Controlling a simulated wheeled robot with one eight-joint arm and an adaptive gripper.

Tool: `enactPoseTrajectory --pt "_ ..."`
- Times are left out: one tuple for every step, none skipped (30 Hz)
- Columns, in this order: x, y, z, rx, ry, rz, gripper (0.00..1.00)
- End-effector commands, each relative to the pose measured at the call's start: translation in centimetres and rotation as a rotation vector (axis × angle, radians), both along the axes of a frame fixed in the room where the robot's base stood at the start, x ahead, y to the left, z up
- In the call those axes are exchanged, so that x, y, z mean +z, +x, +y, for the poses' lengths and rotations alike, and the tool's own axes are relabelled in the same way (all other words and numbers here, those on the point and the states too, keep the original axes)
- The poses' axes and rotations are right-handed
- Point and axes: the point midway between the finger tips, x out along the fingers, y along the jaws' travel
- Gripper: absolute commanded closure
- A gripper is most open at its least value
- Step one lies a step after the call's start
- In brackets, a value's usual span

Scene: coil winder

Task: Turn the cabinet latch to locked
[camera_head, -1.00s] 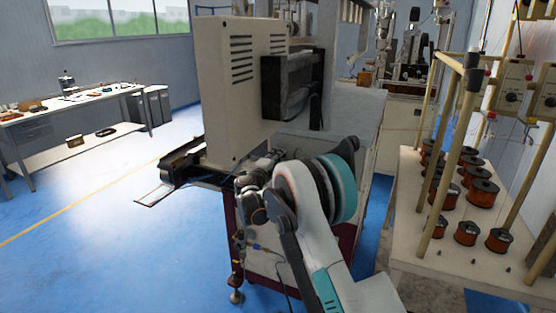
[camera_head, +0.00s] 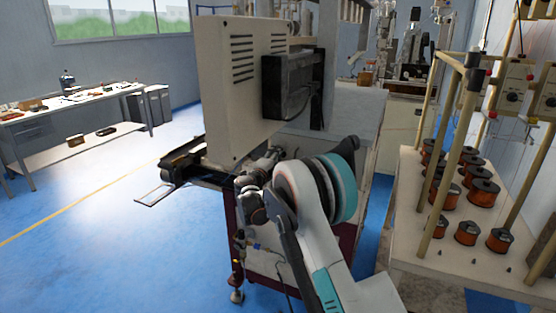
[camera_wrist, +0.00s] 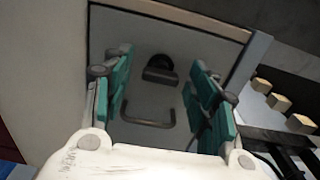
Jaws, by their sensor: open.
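A dark latch knob (camera_wrist: 160,72), with a round base and a blocky grip, sits on a grey cabinet panel (camera_wrist: 140,28) in the wrist view. A dark U-shaped handle (camera_wrist: 148,123) is below it on the same panel. My gripper (camera_wrist: 161,62) is open, with one teal-padded finger on each side of the latch. The latch shows between the fingers, and neither finger appears to be gripping it. Its exact depth from the fingertips is unclear. In the head view, my arm covers most of the gripper, and the latch cannot be made out.
A white machine housing (camera_head: 225,105) stands beside my arm in the head view. A table with copper spools (camera_head: 483,192) and upright poles is at the right. A workbench (camera_head: 75,110) stands at the far left, with open blue floor before it. Wooden blocks (camera_wrist: 279,102) show at the wrist view's right.

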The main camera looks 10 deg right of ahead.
Motion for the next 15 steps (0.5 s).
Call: enactPoseTrajectory --pt "0.0 -0.3 0.3 0.001 0.0 0.0 0.47" --pt "0.0 -0.5 0.5 0.001 0.0 0.0 0.47" --pt "0.0 -0.9 0.8 0.002 0.0 0.0 0.47" --pt "0.0 -1.3 1.1 0.002 0.0 0.0 0.47" --pt "0.0 -1.6 1.4 0.003 0.0 0.0 0.47" --pt "0.0 -2.2 1.8 0.003 0.0 0.0 0.47" --pt "0.0 -2.7 2.2 0.003 0.0 0.0 0.47" --pt "0.0 -3.3 2.5 0.003 0.0 0.0 0.47" --pt "0.0 -4.0 3.1 0.003 0.0 0.0 0.47" --pt "0.0 -4.5 3.4 0.004 0.0 0.0 0.47" --pt "0.0 -5.0 3.8 0.004 0.0 0.0 0.47" --pt "0.0 -5.6 4.2 0.003 0.0 0.0 0.47" --pt "0.0 -6.1 4.6 0.003 0.0 0.0 0.47" --pt "0.0 -6.5 5.0 0.004 0.0 0.0 0.47" --pt "0.0 -7.1 5.3 0.003 0.0 0.0 0.47"
